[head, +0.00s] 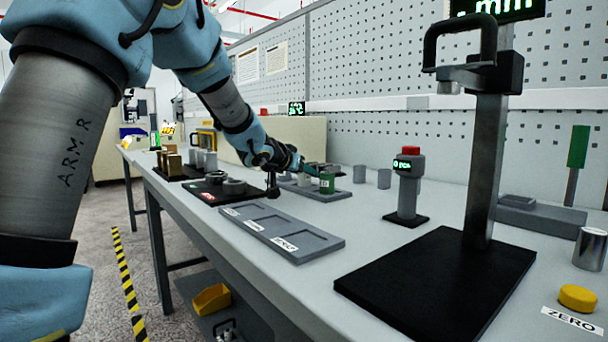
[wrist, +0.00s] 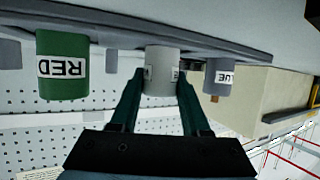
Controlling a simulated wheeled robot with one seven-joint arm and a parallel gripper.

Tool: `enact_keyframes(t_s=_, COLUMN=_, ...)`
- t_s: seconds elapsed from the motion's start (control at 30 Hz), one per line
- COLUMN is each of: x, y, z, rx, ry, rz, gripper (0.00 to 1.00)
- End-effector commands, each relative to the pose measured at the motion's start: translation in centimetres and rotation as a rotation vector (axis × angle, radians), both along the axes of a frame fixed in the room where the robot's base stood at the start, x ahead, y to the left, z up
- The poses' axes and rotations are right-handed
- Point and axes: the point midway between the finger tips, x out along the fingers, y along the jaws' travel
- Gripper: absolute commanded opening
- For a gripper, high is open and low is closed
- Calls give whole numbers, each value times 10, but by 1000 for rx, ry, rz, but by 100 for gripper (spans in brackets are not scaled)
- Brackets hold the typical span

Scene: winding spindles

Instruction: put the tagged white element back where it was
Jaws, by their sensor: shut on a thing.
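The white element (wrist: 160,55) is a short pale cylinder with a tag, between my fingertips in the wrist view, which is upside down. My gripper (wrist: 158,80) is shut on it; the head view also shows my gripper (head: 312,170) at the rack. The element's base meets the grey rack (wrist: 235,42) in the picture; I cannot tell whether it is fully seated. A green cylinder (wrist: 62,65) tagged "RED" stands on one side of it and a grey-blue cylinder (wrist: 222,76), its tag partly reading "LUE", on the other.
A grey tray (head: 325,243) with labelled recesses lies nearer on the bench. A red-topped post (head: 408,185) and a black-based measuring stand (head: 440,290) are to the right. A dark tray (head: 205,190) with rings lies left.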

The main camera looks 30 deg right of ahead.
Motion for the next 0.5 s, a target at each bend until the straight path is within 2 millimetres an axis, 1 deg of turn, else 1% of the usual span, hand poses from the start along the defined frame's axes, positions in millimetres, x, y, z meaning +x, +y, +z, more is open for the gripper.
enact_keyframes(t_s=0.03, x=0, y=0, z=-2, rx=0, ry=0, rz=0, gripper=0)
enact_keyframes(t_s=0.07, x=0, y=0, z=-2, rx=0, ry=0, rz=0, gripper=48)
enact_keyframes(t_s=0.3, x=0, y=0, z=-1, rx=0, ry=0, rz=0, gripper=76)
enact_keyframes(t_s=0.5, x=0, y=0, z=-1, rx=0, ry=0, rz=0, gripper=76)
